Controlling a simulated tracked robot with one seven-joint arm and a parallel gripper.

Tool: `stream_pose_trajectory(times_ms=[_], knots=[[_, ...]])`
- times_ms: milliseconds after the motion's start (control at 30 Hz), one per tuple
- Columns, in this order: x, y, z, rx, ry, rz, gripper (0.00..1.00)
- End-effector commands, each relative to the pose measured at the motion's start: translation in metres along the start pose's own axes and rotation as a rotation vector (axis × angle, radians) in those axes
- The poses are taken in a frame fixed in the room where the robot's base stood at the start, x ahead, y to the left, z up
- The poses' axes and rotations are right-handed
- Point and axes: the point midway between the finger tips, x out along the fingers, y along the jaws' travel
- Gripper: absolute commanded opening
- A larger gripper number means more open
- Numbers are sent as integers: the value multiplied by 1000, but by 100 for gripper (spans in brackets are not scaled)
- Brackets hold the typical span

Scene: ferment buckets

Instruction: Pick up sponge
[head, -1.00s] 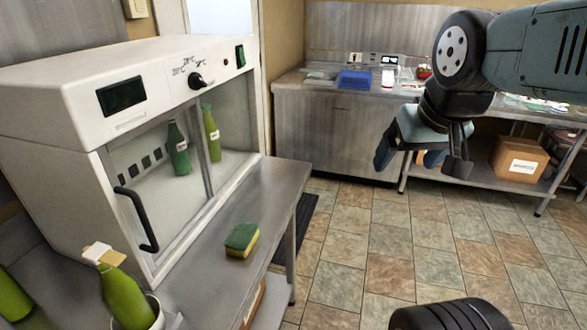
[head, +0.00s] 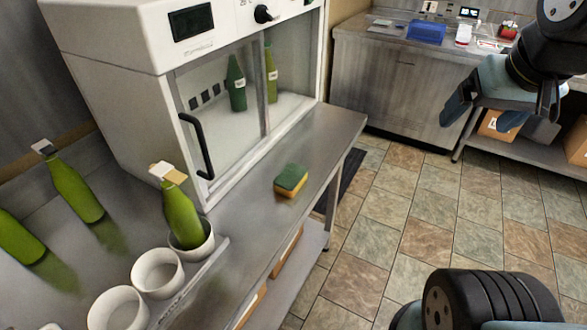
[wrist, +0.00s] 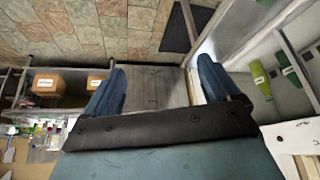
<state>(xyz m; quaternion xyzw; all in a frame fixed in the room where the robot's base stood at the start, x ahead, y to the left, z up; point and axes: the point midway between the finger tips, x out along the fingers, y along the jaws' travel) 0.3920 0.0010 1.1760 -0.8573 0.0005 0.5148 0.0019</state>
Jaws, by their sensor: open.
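The sponge (head: 291,180) is green on top and yellow below. It lies flat on the steel table (head: 255,215) near its right edge, in front of the white cabinet, in the head view. My gripper (head: 478,118) is at the upper right of the head view, over the floor, well to the right of the sponge and apart from it. In the wrist view its two blue fingers (wrist: 160,82) are spread wide with nothing between them. The sponge does not show in the wrist view.
The white cabinet (head: 110,35) with a black handle (head: 197,146) holds two green bottles. Several white cups (head: 158,271) and green bottles (head: 75,190) stand at the left; one bottle sits in a cup. Tiled floor (head: 420,205) is clear beside the table.

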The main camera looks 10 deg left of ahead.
Motion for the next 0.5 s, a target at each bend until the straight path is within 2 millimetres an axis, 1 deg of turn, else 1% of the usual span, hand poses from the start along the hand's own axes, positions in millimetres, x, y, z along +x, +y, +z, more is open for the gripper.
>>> stream_pose_trajectory(times_ms=[67,167,367,500], knots=[[3,-5,-5,6,-13,-4,89],[11,-18,-16,28,-45,-12,89],[34,-59,-42,98,-131,-24,89],[53,-93,-56,148,-192,-24,89]])
